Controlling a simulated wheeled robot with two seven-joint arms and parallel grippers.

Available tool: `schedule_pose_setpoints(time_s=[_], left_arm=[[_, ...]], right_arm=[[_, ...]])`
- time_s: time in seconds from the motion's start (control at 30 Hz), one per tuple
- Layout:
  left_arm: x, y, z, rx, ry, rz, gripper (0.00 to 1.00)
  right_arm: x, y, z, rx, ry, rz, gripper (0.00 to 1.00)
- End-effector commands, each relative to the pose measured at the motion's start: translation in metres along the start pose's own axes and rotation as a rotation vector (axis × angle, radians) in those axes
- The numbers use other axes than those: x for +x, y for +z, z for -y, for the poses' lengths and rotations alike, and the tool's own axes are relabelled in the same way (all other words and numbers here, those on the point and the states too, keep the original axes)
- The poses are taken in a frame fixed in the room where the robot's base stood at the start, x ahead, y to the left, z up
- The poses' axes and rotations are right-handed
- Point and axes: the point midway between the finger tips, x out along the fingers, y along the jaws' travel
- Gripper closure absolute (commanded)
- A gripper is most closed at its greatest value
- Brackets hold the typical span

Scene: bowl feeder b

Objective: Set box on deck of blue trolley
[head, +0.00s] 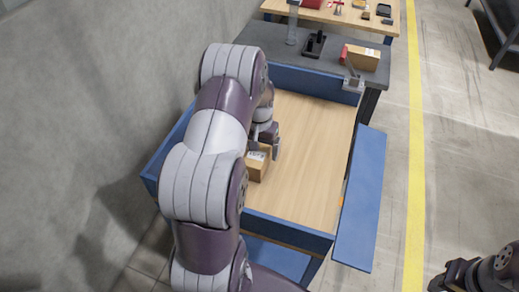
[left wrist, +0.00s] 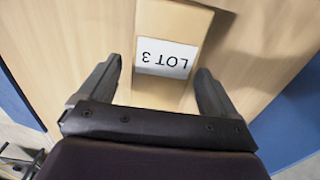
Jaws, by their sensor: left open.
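A brown cardboard box (head: 257,165) rests on the wooden deck (head: 305,165) of the blue trolley, near its left side. In the left wrist view the box (left wrist: 178,18) shows a white label reading "LOT 3". My left gripper (head: 265,143) is open at the box, partly hidden by my left arm. In the left wrist view its two fingers (left wrist: 157,85) stand apart on either side of the box, with visible gaps. Part of my right arm shows at the lower right edge in the head view, but its fingers cannot be made out.
Blue walls (head: 288,228) edge the trolley, and a blue panel (head: 360,205) hangs outward on the right. Behind stands a dark bench (head: 275,42) with another cardboard box (head: 361,58) and a black fixture (head: 314,45). The deck right of the box is clear.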

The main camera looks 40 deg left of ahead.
Motion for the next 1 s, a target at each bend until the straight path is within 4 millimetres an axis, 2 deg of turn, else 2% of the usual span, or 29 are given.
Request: schedule_pose_setpoints(time_s=[0.1, 0.3, 0.47, 0.57, 0.67, 0.7, 0.8, 0.9, 1.0], left_arm=[[-0.032, -0.001, 0.0, 0.0, -0.001, -0.006, 0.08], [-0.084, -0.001, 0.0, 0.0, -0.001, -0.004, 0.08], [-0.107, -0.001, 0.0, 0.0, 0.0, -0.002, 0.08], [-0.113, 0.006, -0.014, 0.023, -0.001, -0.006, 0.08], [-0.117, 0.032, -0.053, 0.093, -0.001, -0.026, 0.08], [-0.119, 0.048, -0.072, 0.129, -0.001, -0.041, 0.08], [-0.119, 0.093, -0.108, 0.213, 0.005, -0.075, 0.08], [-0.117, 0.135, -0.128, 0.278, 0.012, -0.1, 0.08], [-0.113, 0.163, -0.136, 0.316, 0.019, -0.114, 0.08]], right_arm=[[-0.005, -0.001, 0.0, 0.0, 0.0, 0.0, 0.52], [-0.009, -0.001, 0.0, 0.0, 0.0, 0.0, 0.52], [-0.011, -0.001, 0.0, 0.0, 0.0, 0.0, 0.52], [-0.011, -0.001, 0.0, 0.0, 0.0, 0.0, 0.52], [-0.011, -0.001, 0.0, 0.0, 0.0, 0.0, 0.52], [-0.011, -0.001, 0.0, 0.0, 0.0, 0.0, 0.52], [-0.011, -0.001, 0.0, 0.0, 0.0, 0.0, 0.52], [-0.011, -0.001, 0.0, 0.0, 0.0, 0.0, 0.52], [-0.011, -0.001, 0.0, 0.0, 0.0, 0.0, 0.52]])
